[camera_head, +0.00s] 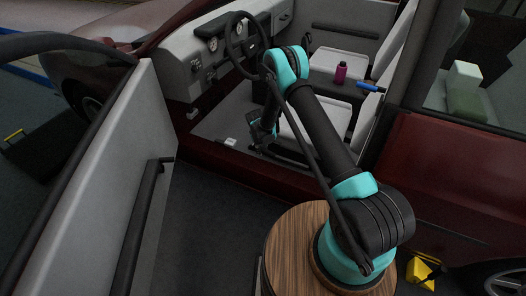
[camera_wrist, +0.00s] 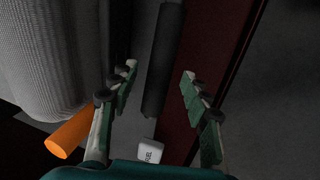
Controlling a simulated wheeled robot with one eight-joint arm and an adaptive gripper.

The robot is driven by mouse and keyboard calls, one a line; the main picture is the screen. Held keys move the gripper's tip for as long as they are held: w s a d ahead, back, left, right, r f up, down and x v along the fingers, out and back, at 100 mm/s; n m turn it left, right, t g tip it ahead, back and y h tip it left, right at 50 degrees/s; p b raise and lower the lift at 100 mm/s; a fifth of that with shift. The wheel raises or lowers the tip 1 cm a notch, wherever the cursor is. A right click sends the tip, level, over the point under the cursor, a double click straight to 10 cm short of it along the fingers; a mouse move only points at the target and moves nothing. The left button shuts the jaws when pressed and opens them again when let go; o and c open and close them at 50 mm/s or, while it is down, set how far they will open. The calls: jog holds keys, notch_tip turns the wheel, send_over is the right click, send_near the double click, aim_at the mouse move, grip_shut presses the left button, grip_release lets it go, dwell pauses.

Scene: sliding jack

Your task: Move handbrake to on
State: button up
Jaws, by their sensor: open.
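The handbrake appears to be a long black bar lying along the inner side of the dark red door sill. In the wrist view this black bar (camera_wrist: 163,62) runs from the top edge down between the fingers of my gripper (camera_wrist: 158,76). The fingers are open, one on each side of the bar, with gaps visible on both sides. In the head view my gripper (camera_head: 262,134) hangs low inside the car's doorway, beside the driver's seat, and the bar (camera_head: 287,157) partly shows to its right. I cannot tell the exact height between gripper and bar.
A white block with lettering (camera_wrist: 148,153) sits at the near end of the bar. An orange cylinder (camera_wrist: 70,135) lies left of the fingers, near the grey seat (camera_head: 312,125). The open door (camera_head: 110,165) stands left; the steering wheel (camera_head: 246,42) is beyond my arm.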

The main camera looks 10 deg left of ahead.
aim_at(263, 149)
jog(key=shift+x, duration=1.65)
jog(key=shift+c, duration=0.4)
grip_shut()
